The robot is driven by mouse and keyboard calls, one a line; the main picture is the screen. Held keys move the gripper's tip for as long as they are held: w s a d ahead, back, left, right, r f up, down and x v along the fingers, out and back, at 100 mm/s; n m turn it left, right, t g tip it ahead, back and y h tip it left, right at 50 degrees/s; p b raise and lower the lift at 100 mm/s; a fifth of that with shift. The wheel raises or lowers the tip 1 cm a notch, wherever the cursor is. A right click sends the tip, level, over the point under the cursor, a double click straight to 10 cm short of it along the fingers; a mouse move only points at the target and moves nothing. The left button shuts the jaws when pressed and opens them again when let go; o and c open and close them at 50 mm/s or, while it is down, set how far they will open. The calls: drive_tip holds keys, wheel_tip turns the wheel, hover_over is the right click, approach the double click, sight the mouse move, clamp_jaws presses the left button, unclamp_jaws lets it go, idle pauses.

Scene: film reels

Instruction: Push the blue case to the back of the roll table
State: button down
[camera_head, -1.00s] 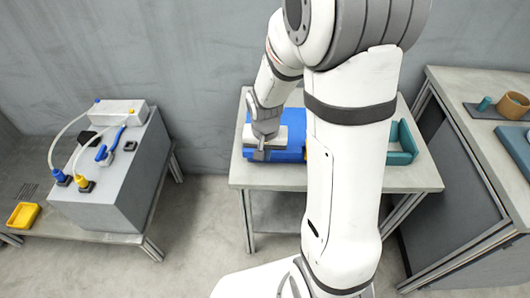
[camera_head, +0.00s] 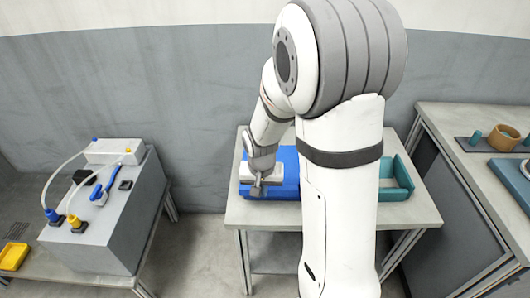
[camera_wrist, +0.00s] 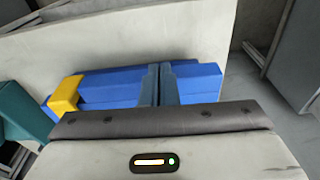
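The blue case (camera_head: 288,180) lies flat on the grey roll table (camera_head: 300,213), left of the middle and behind a bare front strip. My arm hides its right part in the head view. In the wrist view the blue case (camera_wrist: 110,92) shows a yellow piece at its left end. My gripper (camera_head: 257,188) is over the case's front left part in the head view. In the wrist view my gripper's two fingers (camera_wrist: 161,85) are together with nothing seen between them. They overlap the case's near side; I cannot tell whether they touch it.
A teal open tray (camera_head: 398,178) stands on the table's right side, beyond my arm. A grey wall (camera_head: 200,80) rises behind the table. A grey box with hoses (camera_head: 120,210) stands on a bench to the left. A higher bench (camera_head: 450,130) is close on the right.

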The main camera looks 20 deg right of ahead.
drive_tip(key=shift+w+d+p, duration=0.3)
drive_tip(key=shift+w+d, duration=0.8)
drive_tip(key=shift+w, duration=1.75)
drive_tip(key=shift+w+d+p, duration=0.25)
drive_tip(key=shift+w+d, duration=0.8)
drive_tip(key=shift+w, duration=1.8)
drive_tip(key=shift+w+d+p, duration=0.3)
drive_tip(key=shift+w+d, duration=0.8)
drive_tip(key=shift+w, duration=1.75)
drive_tip(key=shift+s+a+b, duration=0.25)
drive_tip(key=shift+s+a, duration=0.05)
drive_tip(key=shift+s, duration=0.45)
drive_tip(key=shift+s+a+b, duration=0.2)
drive_tip(key=shift+s+a, duration=0.05)
drive_tip(key=shift+s, duration=0.45)
drive_tip(key=shift+r, duration=0.1)
drive_tip(key=shift+r+p, duration=1.75)
drive_tip(key=shift+r, duration=1.15)
drive_tip(key=shift+r, duration=0.1)
drive_tip(key=s+a+r+n, duration=0.2)
drive_tip(key=s+a+r, duration=0.2)
drive_tip(key=s+r, duration=0.9)
drive_tip(key=s+a+r+n+t, duration=0.1)
drive_tip(key=s+a+n, duration=0.1)
drive_tip(key=s, duration=1.4)
drive_tip(key=shift+s+y, duration=0.3)
drive_tip(key=shift+s, duration=0.05)
